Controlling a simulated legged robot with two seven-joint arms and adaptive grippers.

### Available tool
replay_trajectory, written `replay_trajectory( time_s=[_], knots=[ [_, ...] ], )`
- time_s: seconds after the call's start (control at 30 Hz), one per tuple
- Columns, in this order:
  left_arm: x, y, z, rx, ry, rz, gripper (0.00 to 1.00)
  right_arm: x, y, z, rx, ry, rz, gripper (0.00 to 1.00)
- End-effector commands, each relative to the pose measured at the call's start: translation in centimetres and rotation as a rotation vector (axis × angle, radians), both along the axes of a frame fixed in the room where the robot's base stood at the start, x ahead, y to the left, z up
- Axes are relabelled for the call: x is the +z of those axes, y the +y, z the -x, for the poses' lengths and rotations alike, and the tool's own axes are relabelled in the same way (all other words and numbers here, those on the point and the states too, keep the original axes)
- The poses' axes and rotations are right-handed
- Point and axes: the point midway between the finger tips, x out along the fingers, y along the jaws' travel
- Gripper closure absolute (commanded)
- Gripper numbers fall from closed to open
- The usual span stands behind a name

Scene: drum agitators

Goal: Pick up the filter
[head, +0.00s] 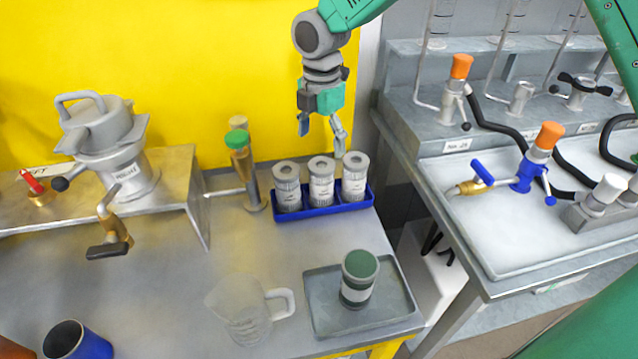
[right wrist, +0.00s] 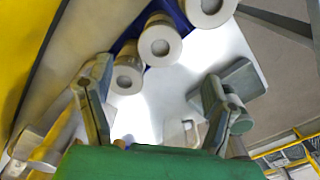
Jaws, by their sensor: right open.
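Three grey-white cylindrical cartridges with a round hole in the top, which look like the filters, stand upright in a row: left (head: 286,184), middle (head: 321,180) and right (head: 354,175). They sit in a blue tray (head: 325,208) on the grey bench. My right gripper (head: 321,139) is open and empty, pointing down, just above the row in the head view and apart from it. In the right wrist view the open fingers (right wrist: 158,103) are spread, with cartridge tops (right wrist: 160,45) beyond them near the top. My left gripper is not in view.
A brass valve with a green knob (head: 238,139) stands left of the blue tray. A green-lidded jar (head: 359,279) stands in a grey tray (head: 320,321), beside a clear jug (head: 245,310). A metal vessel (head: 104,132) is at left; a sink bench with valves (head: 530,165) is at right.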

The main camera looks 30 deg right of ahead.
Motion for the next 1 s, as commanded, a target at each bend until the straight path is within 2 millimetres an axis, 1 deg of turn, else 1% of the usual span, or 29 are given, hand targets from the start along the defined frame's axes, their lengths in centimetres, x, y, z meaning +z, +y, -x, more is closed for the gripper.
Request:
replay_trajectory(
  time_s=[0.03,0.13,0.2,0.37,0.47,0.6,0.7,0.8,1.0],
  knots=[
    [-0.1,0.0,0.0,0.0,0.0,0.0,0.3,-1.2,0.0,0.0,0.0,0.003,0.0,0.25],
    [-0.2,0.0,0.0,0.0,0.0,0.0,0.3,-3.0,-0.1,-0.1,-0.001,0.003,-0.001,0.25],
    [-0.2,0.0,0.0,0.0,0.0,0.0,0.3,-3.7,-0.2,-0.1,-0.002,0.003,-0.002,0.25],
    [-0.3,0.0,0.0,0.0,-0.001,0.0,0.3,-4.7,-0.3,-0.1,-0.002,0.001,-0.003,0.25],
    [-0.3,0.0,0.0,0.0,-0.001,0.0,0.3,-5.9,-0.5,0.0,-0.002,0.003,-0.002,0.25],
    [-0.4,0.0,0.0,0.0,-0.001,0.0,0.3,-8.1,-0.6,-0.1,-0.001,0.003,-0.001,0.25],
    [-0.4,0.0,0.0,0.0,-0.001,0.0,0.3,-9.2,-0.6,-0.2,-0.001,0.002,-0.002,0.25],
    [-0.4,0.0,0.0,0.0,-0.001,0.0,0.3,-9.6,-0.5,-0.1,-0.001,0.0,-0.001,0.25],
    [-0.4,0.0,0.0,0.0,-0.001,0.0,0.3,-9.5,-0.6,-0.1,-0.001,-0.001,-0.001,0.25]
  ],
)
